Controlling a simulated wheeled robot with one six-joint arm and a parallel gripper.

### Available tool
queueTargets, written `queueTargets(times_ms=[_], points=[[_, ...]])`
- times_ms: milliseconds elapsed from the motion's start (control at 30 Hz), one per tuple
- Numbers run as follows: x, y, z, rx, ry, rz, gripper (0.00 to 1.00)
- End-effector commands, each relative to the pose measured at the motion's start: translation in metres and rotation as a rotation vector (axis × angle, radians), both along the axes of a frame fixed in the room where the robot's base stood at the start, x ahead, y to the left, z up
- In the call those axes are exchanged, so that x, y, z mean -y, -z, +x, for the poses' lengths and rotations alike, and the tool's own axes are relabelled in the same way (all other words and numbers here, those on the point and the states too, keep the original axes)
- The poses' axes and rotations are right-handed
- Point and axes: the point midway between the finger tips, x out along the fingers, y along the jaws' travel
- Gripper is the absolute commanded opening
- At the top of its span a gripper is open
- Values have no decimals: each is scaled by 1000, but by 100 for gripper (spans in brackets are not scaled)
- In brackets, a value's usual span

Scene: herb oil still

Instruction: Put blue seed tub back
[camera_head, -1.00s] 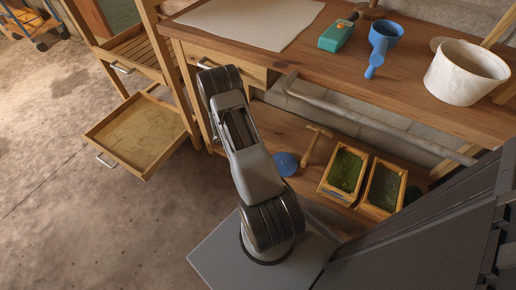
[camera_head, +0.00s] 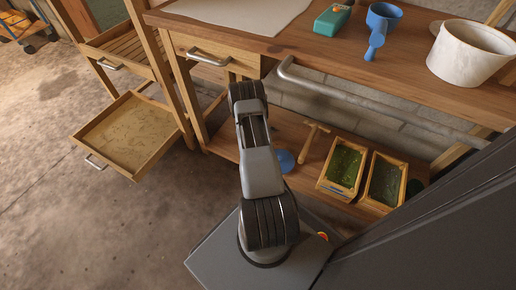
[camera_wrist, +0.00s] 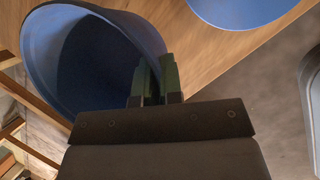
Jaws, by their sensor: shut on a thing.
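A blue tub (camera_wrist: 42,45) fills the upper left of the wrist view, tilted with its open mouth showing. My gripper (camera_wrist: 154,80), with dark green fingers, is shut on its rim. In the head view my own arm hides the gripper and the held tub. A flat blue disc (camera_head: 286,161) lies on the lower wooden shelf, partly behind my arm. A round blue surface (camera_wrist: 240,8) at the top right of the wrist view lies over wood and may be this disc.
The lower shelf (camera_head: 226,145) also holds a wooden mallet (camera_head: 313,143) and two framed green trays (camera_head: 343,168) (camera_head: 384,182). Above, the bench carries a blue scoop (camera_head: 377,42), teal box (camera_head: 332,20) and white pot (camera_head: 470,54). A metal rail (camera_head: 345,98) fronts the bench. An open drawer (camera_head: 126,138) juts out left.

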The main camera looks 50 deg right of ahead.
Motion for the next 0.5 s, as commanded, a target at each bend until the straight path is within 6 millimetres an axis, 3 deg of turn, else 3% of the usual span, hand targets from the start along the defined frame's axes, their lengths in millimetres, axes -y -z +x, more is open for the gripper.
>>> queueTargets(times_ms=[167,400,500], points=[[6,7,-1,2,4,0,0],[9,39,-1,2,1,-1,0],[10,41,-1,3,1,-2,0]])
